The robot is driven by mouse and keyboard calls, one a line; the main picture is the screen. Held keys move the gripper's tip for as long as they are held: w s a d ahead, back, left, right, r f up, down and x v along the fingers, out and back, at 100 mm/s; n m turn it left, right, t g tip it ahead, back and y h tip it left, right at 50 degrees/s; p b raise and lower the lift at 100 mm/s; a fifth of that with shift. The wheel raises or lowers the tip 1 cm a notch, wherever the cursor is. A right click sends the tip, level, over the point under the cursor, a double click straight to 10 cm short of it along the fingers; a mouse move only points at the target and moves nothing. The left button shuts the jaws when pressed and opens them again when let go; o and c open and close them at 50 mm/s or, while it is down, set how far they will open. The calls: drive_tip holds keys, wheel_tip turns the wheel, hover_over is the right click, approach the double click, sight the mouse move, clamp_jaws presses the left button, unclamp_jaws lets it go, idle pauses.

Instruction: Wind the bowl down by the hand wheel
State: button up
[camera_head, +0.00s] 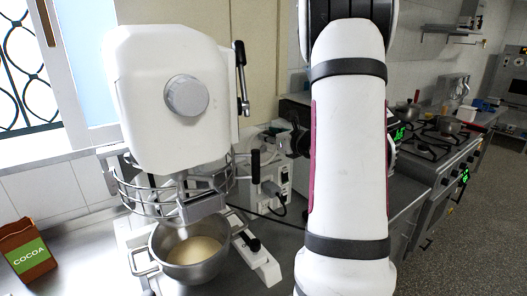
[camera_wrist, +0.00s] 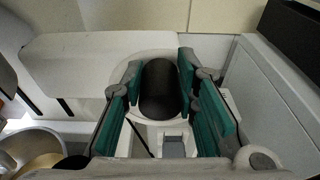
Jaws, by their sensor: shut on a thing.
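The white mixer (camera_head: 165,105) stands on the metal counter. Its steel bowl (camera_head: 192,250) holds pale contents and sits low between the mixer's legs, below the wire guard (camera_head: 135,195). The bowl's rim also shows at the lower left of the wrist view (camera_wrist: 18,142). My gripper (camera_wrist: 160,73) has its teal-padded fingers on both sides of a black cylindrical grip (camera_wrist: 159,95), shut on it. This looks like the hand wheel's grip, at the mixer's right side. In the head view my arm covers part of this area, and the wheel itself is hard to make out.
A black-handled lever (camera_head: 241,75) stands on the mixer head's right side. A cocoa packet (camera_head: 30,252) is on the counter at the left. A stove with pots (camera_head: 440,130) is farther right, beside open floor.

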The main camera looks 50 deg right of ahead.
drive_tip(key=o, duration=1.2)
drive_tip(key=shift+a, duration=0.1)
drive_tip(key=p+v, duration=0.1)
drive_tip(key=v, duration=0.6)
drive_tip(key=shift+s+f, duration=0.1)
